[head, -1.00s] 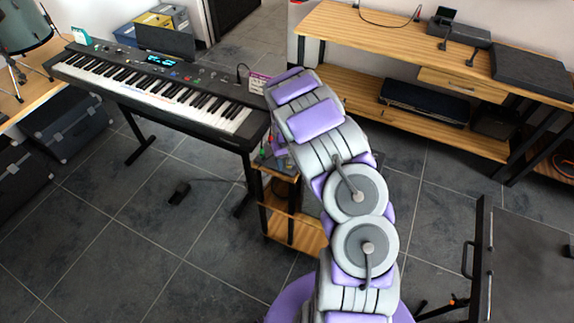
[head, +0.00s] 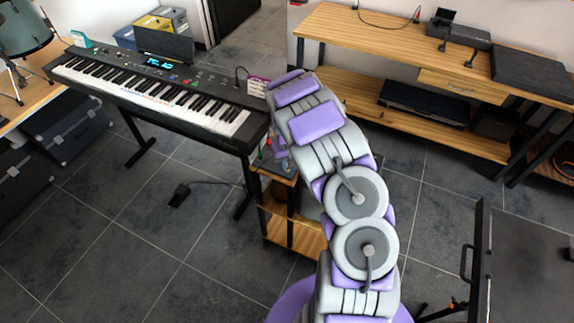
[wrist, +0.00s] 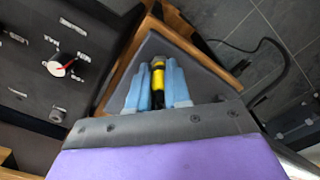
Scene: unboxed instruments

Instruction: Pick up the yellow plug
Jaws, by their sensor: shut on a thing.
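The yellow plug (wrist: 158,78) shows in the wrist view as a yellow body with dark parts, between two light-blue fingers. My gripper (wrist: 157,90) is shut on it, with a finger on each side. A grey surface with a wooden edge (wrist: 190,50) lies behind the plug; I cannot tell whether the plug touches it. In the head view my arm hides the plug and most of my gripper, beside a small wooden shelf unit (head: 290,232).
A keyboard (head: 160,95) on a stand is to the left, close to my wrist. A long wooden bench (head: 400,50) stands at the back right. A dark cabinet (head: 525,265) is at the right. A pedal (head: 180,195) and its cable lie on the otherwise open floor at left.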

